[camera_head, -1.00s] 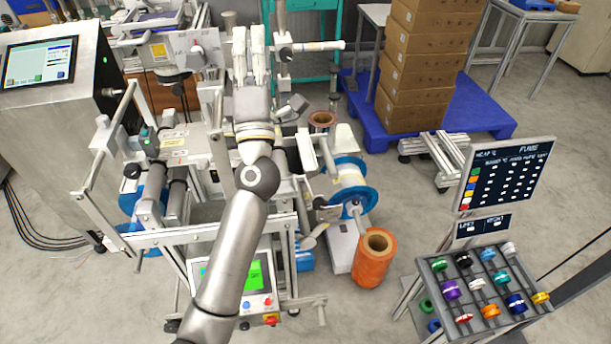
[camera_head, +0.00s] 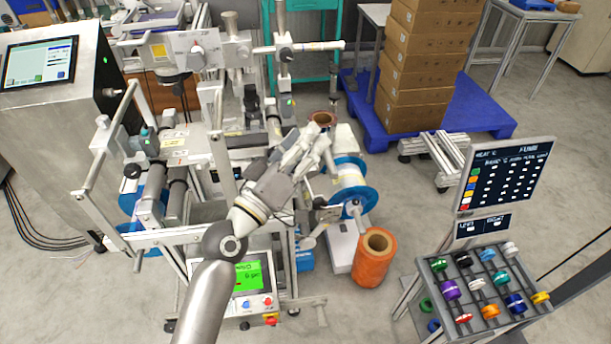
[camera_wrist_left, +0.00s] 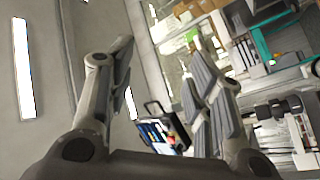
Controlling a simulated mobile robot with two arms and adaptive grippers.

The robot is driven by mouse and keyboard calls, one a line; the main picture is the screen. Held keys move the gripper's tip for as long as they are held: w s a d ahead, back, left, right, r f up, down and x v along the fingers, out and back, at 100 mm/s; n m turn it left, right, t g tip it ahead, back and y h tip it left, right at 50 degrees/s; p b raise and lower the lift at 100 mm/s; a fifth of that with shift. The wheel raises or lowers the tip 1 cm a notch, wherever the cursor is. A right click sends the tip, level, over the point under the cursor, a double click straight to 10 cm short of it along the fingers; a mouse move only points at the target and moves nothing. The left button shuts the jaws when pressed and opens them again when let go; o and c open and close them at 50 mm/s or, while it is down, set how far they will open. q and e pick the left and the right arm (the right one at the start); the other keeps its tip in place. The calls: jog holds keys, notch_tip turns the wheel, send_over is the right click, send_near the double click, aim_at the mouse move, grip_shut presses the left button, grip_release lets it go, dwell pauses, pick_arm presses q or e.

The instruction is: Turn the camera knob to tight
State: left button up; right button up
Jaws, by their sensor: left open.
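A pale plate with a small round dial (camera_head: 197,48) is on the upper left of the machine in the head view. It looks like the camera knob, but its markings are too small to read. My left gripper (camera_head: 314,140) is open and empty, well to the right of and below the dial, over the right side of the machine near a brown reel core (camera_head: 322,119). In the left wrist view, the two spread fingers of my left gripper (camera_wrist_left: 162,75) have nothing between them, and I cannot make out the dial there. My right gripper is in neither view.
A crossbar (camera_head: 315,46) and upright posts stand behind the gripper. A blue-flanged reel (camera_head: 352,186) and an orange roll (camera_head: 374,257) are at the machine's right. A screen cabinet (camera_head: 45,95) stands at left, a rack of coloured spools (camera_head: 483,285) at lower right.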

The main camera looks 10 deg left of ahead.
pick_arm(q)
notch_tip(320, 180, down, 7)
jog(key=s+m+g, duration=0.2)
jog(key=g, duration=0.1)
jog(key=shift+s+d+r, duration=0.2)
jog(key=shift+d, duration=0.05)
jog(key=shift+f, duration=0.1)
jog(key=s+a+f+m+g+y, duration=0.1)
jog(key=s+a+f+g+y, duration=0.15)
jog(key=s+f, duration=0.4)
jog(key=s+a+f+m+g+y, duration=0.2)
jog(key=s+f+g, duration=0.25)
jog(key=f, duration=0.25)
jog(key=s+a+f+g+y, duration=0.55)
jog(key=s+a, duration=0.55)
jog(key=s, duration=0.3)
notch_tip(320, 180, down, 28)
jog(key=s, duration=0.2)
jog(key=s+a+f+g, duration=0.1)
jog(key=s+a+f, duration=0.1)
jog(key=s+f, duration=1.3)
jog(key=shift+s+a+f+g, duration=0.15)
jog(key=shift+s+a+g, duration=0.2)
jog(key=shift+s, duration=0.35)
